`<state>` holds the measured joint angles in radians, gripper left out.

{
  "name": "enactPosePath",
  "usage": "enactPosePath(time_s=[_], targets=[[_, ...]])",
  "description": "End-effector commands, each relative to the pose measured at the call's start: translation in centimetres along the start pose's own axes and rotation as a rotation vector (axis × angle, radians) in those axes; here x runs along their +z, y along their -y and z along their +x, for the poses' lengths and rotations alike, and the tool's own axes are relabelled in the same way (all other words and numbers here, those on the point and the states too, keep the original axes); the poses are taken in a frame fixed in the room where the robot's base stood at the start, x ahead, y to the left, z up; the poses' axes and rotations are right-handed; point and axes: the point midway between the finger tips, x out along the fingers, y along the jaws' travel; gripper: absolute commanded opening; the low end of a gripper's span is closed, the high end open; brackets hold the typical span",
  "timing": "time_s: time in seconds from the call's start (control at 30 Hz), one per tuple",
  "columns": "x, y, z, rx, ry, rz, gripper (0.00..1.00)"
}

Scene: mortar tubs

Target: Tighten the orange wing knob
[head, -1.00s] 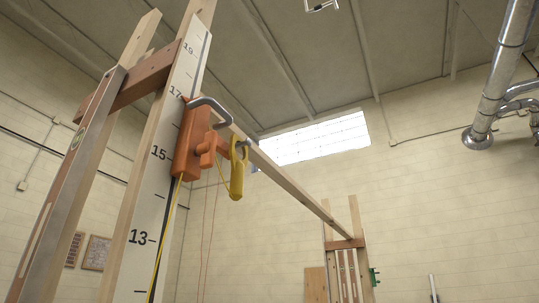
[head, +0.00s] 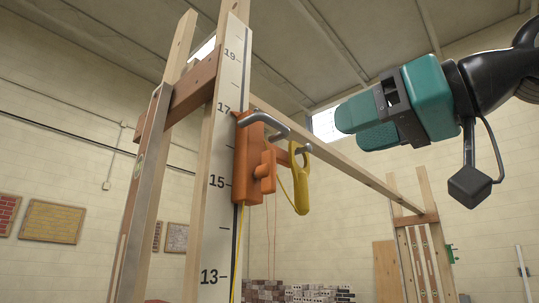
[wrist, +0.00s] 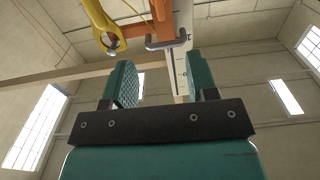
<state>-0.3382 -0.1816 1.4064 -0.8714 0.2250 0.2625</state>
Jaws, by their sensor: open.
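The orange wing knob (head: 264,172) sticks out from the front of an orange block (head: 246,160) clamped on a white numbered staff (head: 228,140), between marks 15 and 17. A bent grey metal bar (head: 263,123) projects from the block's top. A yellow piece (head: 301,190) hangs on a hook at an orange side arm. My gripper (head: 352,124) is open and empty, apart from the block and to its right, a little higher in the picture. In the wrist view, its teal fingers (wrist: 160,80) stand apart below the orange block (wrist: 160,12); I cannot make out the knob there.
A long wooden rail (head: 335,160) runs from behind the staff to a far wooden frame (head: 418,220). A wooden upright (head: 150,170) stands left of the staff. A yellow cord (head: 238,250) hangs down the staff. Brick stacks (head: 300,291) lie low behind.

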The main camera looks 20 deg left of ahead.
Motion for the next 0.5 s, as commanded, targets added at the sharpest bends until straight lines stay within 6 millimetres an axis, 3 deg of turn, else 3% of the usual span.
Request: enactPosePath(time_s=[0.5], targets=[[-0.3, 0.1, 11.6, -0.002, 0.005, 0.002, 0.53]])
